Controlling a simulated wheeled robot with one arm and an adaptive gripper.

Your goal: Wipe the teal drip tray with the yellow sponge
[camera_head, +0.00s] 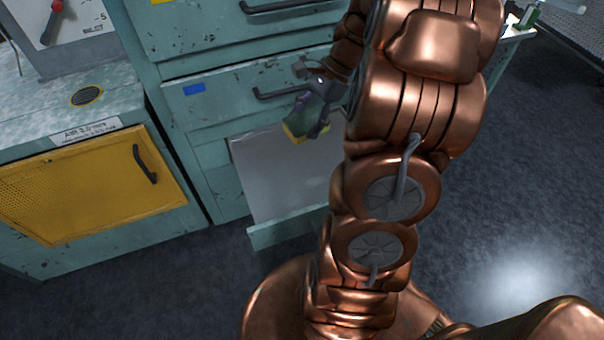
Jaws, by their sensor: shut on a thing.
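The yellow sponge (294,133) has a dark green upper layer and a yellow lower face. My gripper (312,121) is shut on it and holds it above the far part of a pulled-out, shallow teal tray. This teal drip tray (275,236) has a pale grey floor and a teal front wall. My copper arm hides the tray's right side. I cannot tell whether the sponge touches the tray floor.
Teal drawers with a dark handle (278,92) stand right behind my gripper. At left is a cabinet with a yellow mesh door (95,188). Dark floor (520,190) is open at right.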

